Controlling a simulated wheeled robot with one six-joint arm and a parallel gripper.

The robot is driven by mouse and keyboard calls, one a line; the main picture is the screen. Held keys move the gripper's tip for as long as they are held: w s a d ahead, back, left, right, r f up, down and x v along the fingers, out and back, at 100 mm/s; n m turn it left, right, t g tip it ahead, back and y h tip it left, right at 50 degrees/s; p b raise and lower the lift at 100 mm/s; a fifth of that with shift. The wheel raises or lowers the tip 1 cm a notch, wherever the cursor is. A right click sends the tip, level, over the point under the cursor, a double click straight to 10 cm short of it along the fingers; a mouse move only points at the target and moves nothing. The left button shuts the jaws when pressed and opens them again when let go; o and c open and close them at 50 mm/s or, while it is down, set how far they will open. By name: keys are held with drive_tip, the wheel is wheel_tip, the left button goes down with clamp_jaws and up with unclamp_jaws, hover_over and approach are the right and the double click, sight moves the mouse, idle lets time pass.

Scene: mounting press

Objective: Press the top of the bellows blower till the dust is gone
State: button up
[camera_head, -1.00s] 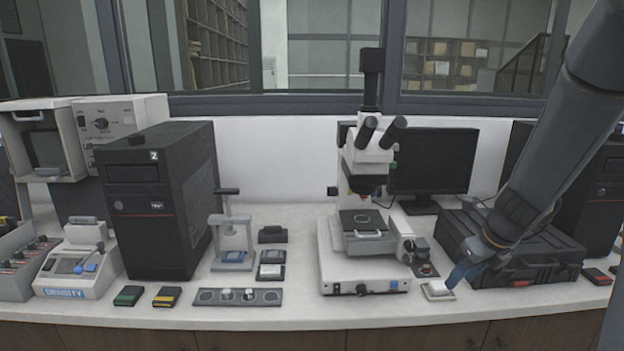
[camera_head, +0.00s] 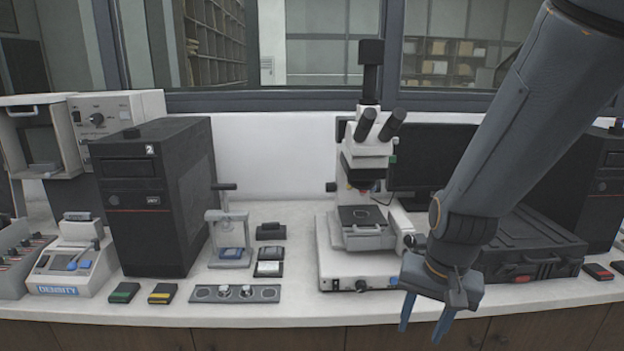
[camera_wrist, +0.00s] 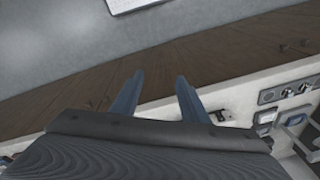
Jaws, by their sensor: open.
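My gripper (camera_head: 423,326) is open and empty. Its two blue fingers point down in front of the bench's front edge, right of the microscope. In the wrist view my gripper (camera_wrist: 160,76) shows both fingers apart, over the brown cabinet front and the bench edge, with nothing between them. I cannot make out a bellows blower or any dust in either current view. The small pale pad that lay right of the microscope is hidden behind my gripper in the head view.
A microscope (camera_head: 362,262) stands left of my gripper. A black case (camera_head: 535,235) lies behind it to the right. The bench strip before the tray is clear.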

drive_tip(key=s+n, duration=0.1)
drive_tip(key=n, duration=0.1)
drive_tip(key=s+a+n, duration=0.1)
drive_tip(key=n, duration=0.1)
drive_tip(key=shift+s+a+f+n, duration=0.1)
drive_tip(key=shift+s+f+n, duration=0.05)
drive_tip(key=shift+s+n, duration=0.2)
